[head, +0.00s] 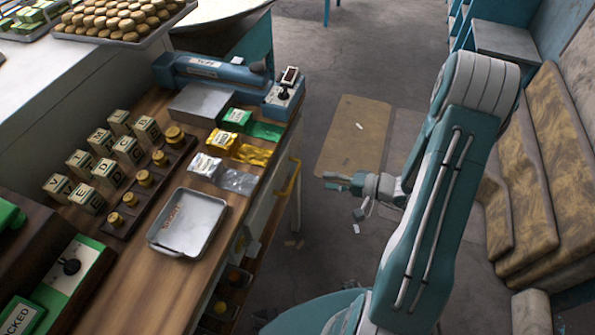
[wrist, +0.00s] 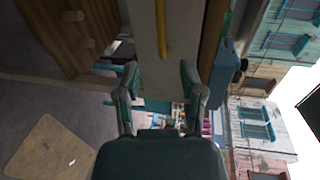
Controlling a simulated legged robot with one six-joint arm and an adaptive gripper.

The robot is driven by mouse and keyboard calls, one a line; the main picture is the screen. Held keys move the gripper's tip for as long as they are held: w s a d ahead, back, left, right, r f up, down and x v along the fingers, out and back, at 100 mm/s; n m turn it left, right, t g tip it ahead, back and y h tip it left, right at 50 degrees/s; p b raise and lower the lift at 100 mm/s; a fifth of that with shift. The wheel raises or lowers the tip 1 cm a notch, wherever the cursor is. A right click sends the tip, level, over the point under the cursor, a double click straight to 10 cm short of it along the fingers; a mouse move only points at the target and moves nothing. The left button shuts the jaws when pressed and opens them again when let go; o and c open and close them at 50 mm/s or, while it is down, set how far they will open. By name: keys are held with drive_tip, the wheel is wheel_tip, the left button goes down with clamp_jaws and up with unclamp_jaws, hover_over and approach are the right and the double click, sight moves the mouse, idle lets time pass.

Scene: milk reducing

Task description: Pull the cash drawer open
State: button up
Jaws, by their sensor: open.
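The cash drawer (head: 262,212) is a pale panel in the counter's side, below the wooden top. Its yellow bar handle (head: 290,178) runs along the front. My gripper (head: 328,181) is open and empty, out over the floor to the right of the handle, with a gap between them. In the wrist view my gripper's two fingers (wrist: 160,70) are spread wide. The yellow handle (wrist: 161,28) shows beyond them, roughly in line with the space between the fingertips, on the pale drawer front (wrist: 185,30). The drawer looks shut.
The wooden counter (head: 150,270) holds a metal tray (head: 188,222), letter blocks, brass weights, coloured packets (head: 238,118) and a blue machine (head: 200,68). Cushioned seats (head: 530,170) line the right. Scraps lie on the floor between, which is otherwise clear near a tan mat (head: 350,135).

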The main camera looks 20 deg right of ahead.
sight(294, 175)
drive_tip(key=x, duration=1)
drive_tip(key=shift+a, duration=0.25)
clamp_jaws()
